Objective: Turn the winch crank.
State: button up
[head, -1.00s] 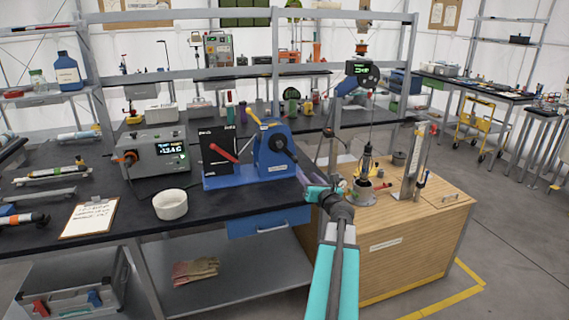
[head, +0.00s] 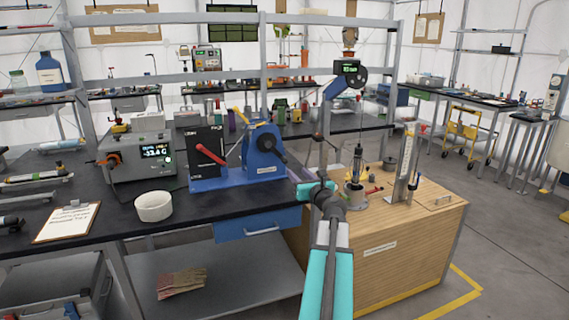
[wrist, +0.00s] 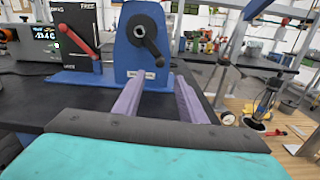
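The blue winch (head: 262,150) stands on a blue base plate on the black bench. Its black crank (head: 271,147) is on the front face, its arm slanting down to the right. The wrist view shows the winch (wrist: 127,55) ahead and its crank (wrist: 148,36) from the front. My gripper (wrist: 158,82) has two purple fingers spread apart with nothing between them. It points toward the winch from the near side, below and short of the crank, apart from it. In the head view my arm hides most of the fingers.
A black panel with a red lever (head: 209,153) stands left of the winch on the same base. A display box (head: 141,155) and a white bowl (head: 153,206) are further left. A wooden cabinet (head: 400,240) with a gauge and hanging load stands to the right.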

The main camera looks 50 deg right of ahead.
aim_at(286, 162)
jog(key=shift+w, duration=0.1)
jog(key=shift+p+x, duration=0.3)
jog(key=shift+x, duration=6.5)
grip_shut()
